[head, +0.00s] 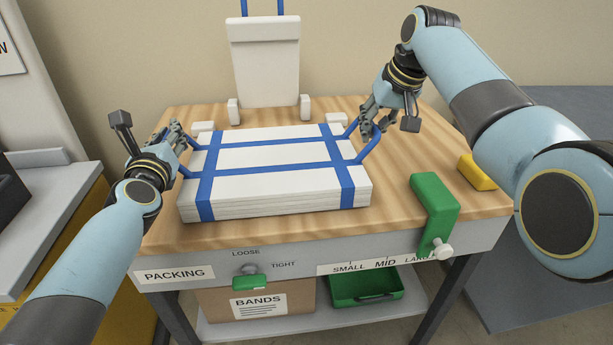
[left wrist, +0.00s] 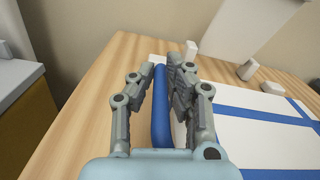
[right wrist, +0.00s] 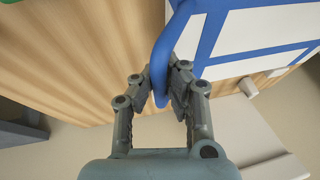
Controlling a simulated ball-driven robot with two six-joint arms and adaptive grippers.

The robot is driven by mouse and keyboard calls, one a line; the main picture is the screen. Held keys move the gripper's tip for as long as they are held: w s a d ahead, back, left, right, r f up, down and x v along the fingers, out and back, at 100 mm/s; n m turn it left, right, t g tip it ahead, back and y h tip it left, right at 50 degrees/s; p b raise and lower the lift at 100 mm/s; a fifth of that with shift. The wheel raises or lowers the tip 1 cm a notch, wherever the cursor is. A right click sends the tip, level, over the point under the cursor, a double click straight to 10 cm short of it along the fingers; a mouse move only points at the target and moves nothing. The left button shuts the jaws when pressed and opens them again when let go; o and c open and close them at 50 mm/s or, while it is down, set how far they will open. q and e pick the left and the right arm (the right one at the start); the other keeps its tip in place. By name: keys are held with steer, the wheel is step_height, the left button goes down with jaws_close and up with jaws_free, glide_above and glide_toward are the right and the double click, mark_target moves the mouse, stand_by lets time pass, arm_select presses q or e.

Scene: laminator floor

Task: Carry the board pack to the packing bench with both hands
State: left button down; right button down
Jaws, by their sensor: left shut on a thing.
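The board pack (head: 265,156), white boards bound with blue straps, lies flat on the wooden top of the packing bench (head: 400,218). It has a blue loop handle on each side. My left gripper (head: 178,140) is shut on the left handle, which also shows in the left wrist view (left wrist: 160,125). My right gripper (head: 372,118) is at the right handle (head: 372,145); in the right wrist view its fingers lie on either side of the blue loop (right wrist: 163,55). Whether they clamp it is unclear.
A white upright backrest with blue rails (head: 264,65) stands behind the pack. A green clamp (head: 435,208) and a yellow block (head: 477,172) are at the bench's right. A bands box (head: 256,304) and green tray (head: 364,287) sit below. Bare wood lies right of the pack.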

arm_select(q)
steer(key=c, duration=1.6)
jaws_free()
steer(key=shift+a, duration=0.15)
arm_select(e)
steer(key=c, duration=1.8)
jaws_free()
steer(key=shift+d, duration=0.3)
arm_select(q)
steer(key=shift+o, duration=0.9)
arm_select(e)
steer(key=shift+o, duration=1.1)
arm_select(q)
steer(key=shift+o, duration=0.4)
arm_select(e)
steer(key=shift+o, duration=0.5)
steer(key=shift+a, duration=0.2)
steer(key=shift+r, duration=0.15)
arm_select(q)
steer(key=s, duration=1.2)
steer(key=shift+d, duration=0.45)
arm_select(e)
steer(key=v, duration=1.1)
steer(key=shift+s+r, duration=0.15)
steer(key=shift+r, duration=0.15)
